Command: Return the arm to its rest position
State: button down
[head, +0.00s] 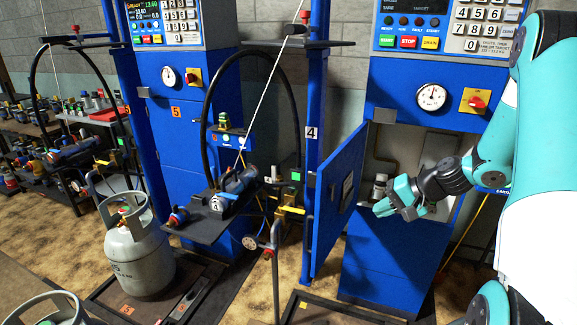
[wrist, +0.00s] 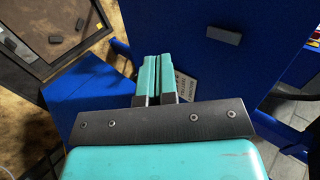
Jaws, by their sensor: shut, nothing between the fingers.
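My gripper (head: 384,208) is at the right in the head view, at the end of my teal and white arm. It is in front of the open compartment of the blue scale cabinet (head: 375,260), just right of its open blue door (head: 337,195). In the wrist view the two teal fingers of my gripper (wrist: 155,62) lie side by side, shut, with nothing between them. Blue cabinet panels (wrist: 245,55) show beyond the fingers. A small bottle (head: 379,187) stands in the compartment behind the gripper, partly hidden by it.
A control panel with a dial (head: 431,97) and a red switch (head: 475,101) is above the compartment. A shelf (head: 208,222) with a blue tool sits left of the door. A grey gas cylinder (head: 140,258) stands at the left on a platform. Hoses and a blue post (head: 316,90) are between.

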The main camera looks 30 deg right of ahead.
jog(key=s+a+r+n+g, duration=0.15)
jog(key=a+r+n, duration=0.3)
jog(key=a, duration=0.45)
jog(key=a+r+n+g, duration=0.3)
jog(key=a+r, duration=0.2)
jog(key=a, duration=0.5)
jog(key=s+a+r+n+g+h, duration=0.1)
jog(key=s+a+r+n, duration=0.2)
jog(key=s+a, duration=0.3)
jog(key=s+a+r+n+g+h, duration=0.1)
jog(key=s+a+r+n, duration=0.2)
jog(key=s, duration=0.9)
jog(key=a+n, duration=0.3)
jog(key=a, duration=0.1)
jog(key=shift+r, duration=0.4)
jog(key=shift+a, duration=0.15)
